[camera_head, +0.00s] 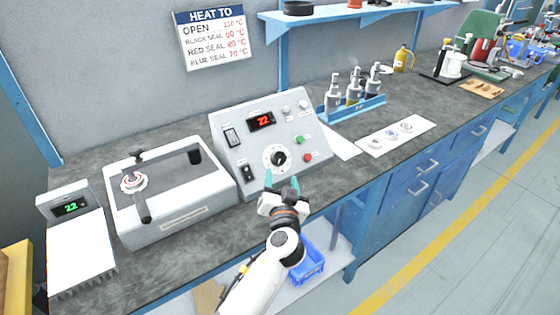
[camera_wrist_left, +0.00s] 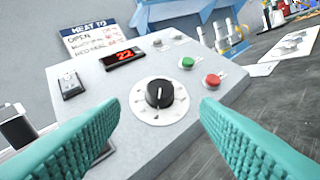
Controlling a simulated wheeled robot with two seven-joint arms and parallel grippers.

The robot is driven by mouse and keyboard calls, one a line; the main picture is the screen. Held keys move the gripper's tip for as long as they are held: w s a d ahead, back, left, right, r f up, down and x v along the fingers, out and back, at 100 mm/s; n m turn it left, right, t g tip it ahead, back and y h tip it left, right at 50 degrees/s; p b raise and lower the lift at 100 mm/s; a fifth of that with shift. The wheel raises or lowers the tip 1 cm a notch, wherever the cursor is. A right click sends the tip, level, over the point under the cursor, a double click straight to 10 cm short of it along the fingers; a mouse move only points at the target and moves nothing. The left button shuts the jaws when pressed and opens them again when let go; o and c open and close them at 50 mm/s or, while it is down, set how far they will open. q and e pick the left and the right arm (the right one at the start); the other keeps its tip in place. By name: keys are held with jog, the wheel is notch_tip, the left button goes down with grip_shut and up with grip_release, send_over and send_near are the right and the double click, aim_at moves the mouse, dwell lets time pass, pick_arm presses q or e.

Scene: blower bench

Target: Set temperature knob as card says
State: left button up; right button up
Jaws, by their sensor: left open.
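The black temperature knob (camera_head: 278,158) sits on a round white dial on the sloped front of a grey control box (camera_head: 225,127). The knob also shows in the left wrist view (camera_wrist_left: 159,93), centred between the fingers. A red display (camera_head: 261,121) above it reads 22. The card (camera_head: 212,38) on the wall is headed HEAT TO and lists OPEN 110 °C, BLACK SEAL 60 °C, RED SEAL 80 °C and BLUE SEAL 70 °C; its small digits are hard to read. My left gripper (camera_head: 282,181) is open and empty just in front of the knob, apart from it. My right gripper is out of view.
Green (camera_head: 299,140) and red (camera_head: 307,157) buttons sit right of the knob. A machine with a handle (camera_head: 170,190) stands left of the box, beside a unit with a green display (camera_head: 70,208).

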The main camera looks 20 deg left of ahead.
aim_at(278, 157)
pick_arm(q)
jog(key=x, duration=0.7)
jog(key=shift+w+a+f, duration=0.15)
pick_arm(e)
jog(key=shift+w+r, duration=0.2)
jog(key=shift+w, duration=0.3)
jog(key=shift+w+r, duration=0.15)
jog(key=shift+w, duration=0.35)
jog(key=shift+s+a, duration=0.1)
